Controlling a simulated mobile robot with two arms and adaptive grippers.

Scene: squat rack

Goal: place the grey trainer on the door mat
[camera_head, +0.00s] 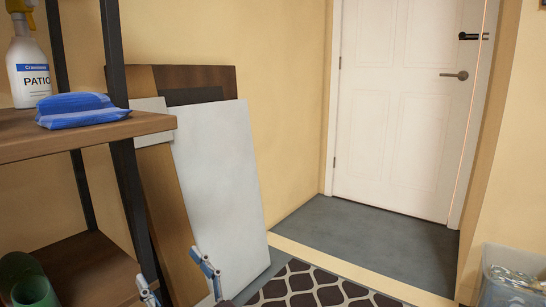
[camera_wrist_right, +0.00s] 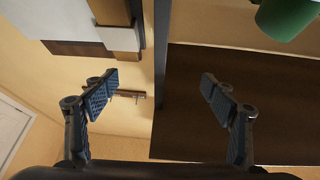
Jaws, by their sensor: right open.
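I see no grey trainer in either view. A mat with a dark brown and white lattice pattern (camera_head: 312,288) lies on the floor at the bottom middle of the head view, cut off by the lower edge; I take it for the door mat. My right gripper (camera_head: 176,272) is at the bottom of the head view, left of the mat, in front of the leaning boards. Its two fingers are wide apart. The right wrist view also shows this gripper (camera_wrist_right: 160,96) open, with nothing between the fingers. My left gripper is in neither view.
A shelf rack (camera_head: 85,137) stands on the left with a spray bottle (camera_head: 28,70), a blue packet (camera_head: 80,108) and a green pot (camera_head: 32,290). Boards (camera_head: 220,170) lean on the wall. A clear bin (camera_head: 510,275) is at lower right. Floor before the white door (camera_head: 400,110) is clear.

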